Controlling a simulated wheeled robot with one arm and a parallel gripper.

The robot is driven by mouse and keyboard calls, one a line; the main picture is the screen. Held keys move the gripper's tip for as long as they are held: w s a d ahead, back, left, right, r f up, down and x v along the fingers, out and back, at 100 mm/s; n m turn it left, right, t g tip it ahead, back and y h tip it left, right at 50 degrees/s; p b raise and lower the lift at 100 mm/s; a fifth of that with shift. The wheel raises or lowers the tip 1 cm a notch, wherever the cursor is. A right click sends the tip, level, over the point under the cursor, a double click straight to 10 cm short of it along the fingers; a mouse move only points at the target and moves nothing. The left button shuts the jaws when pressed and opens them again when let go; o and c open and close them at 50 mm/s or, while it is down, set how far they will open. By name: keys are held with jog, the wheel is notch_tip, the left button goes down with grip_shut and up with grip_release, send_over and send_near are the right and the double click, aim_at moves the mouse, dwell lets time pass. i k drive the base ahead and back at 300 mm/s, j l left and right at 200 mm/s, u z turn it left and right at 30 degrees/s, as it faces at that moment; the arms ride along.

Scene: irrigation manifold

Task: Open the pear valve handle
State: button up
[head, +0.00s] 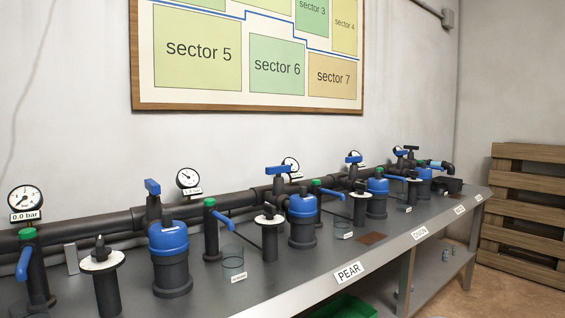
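The PEAR label (348,272) is on the front edge of the grey bench (300,277). Behind and left of it stands a blue-capped black filter (302,220). A blue lever (224,222) sits on a green-capped post farther left, and another blue lever (332,193) is to the right. I cannot tell for certain which of these is the pear valve handle, or whether it is open. My gripper is not in view.
A black pipe (100,229) runs along the wall with gauges. A nearer filter (168,240), a dark post with a white disc (101,262) and a clear cup (233,262) crowd the bench. A green crate (345,307) is below. Wooden pallets (524,205) stand at right.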

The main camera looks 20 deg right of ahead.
aim_at(277, 171)
jog(key=z, duration=0.25)
jog(key=i+l, duration=0.1)
jog(key=i, duration=0.35)
jog(key=i+l+z, duration=0.15)
jog(key=i, duration=0.3)
